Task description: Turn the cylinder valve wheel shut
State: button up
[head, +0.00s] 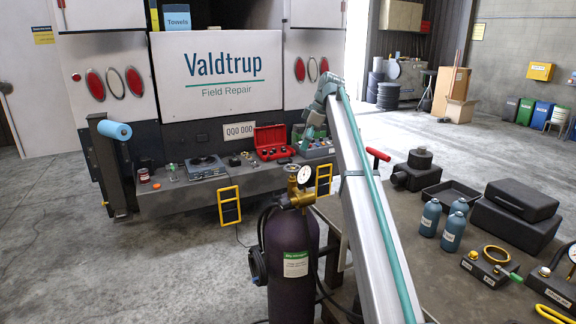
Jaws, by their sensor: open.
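The dark purple gas cylinder (291,262) stands upright in the lower middle, with a green and white label. A brass valve (298,197) sits on its top, with a round white gauge (305,174) at its right. A brass knob-like part (292,169) rises above the valve; I cannot tell surely whether it is the valve wheel. My arm rises from the bottom right and bends at the top. My gripper (308,136) shows small below the bend, behind and above the valve, apart from it. It is open; its fingers are hard to make out.
A truck bumper ledge (190,203) behind the cylinder carries a red case (272,143) and small parts. At right, a workbench (415,250) holds blue bottles (452,232), black cases (515,215) and a brass ring (496,254). Dark hoses hang around the cylinder. Floor at left is clear.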

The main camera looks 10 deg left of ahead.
aim_at(293, 167)
jog(key=p+x, duration=0.2)
jog(key=x, duration=0.7)
jog(key=shift+s+p, duration=0.1)
jog(key=shift+p, duration=0.3)
jog(key=c, duration=1.1)
jog(key=shift+c, duration=0.2)
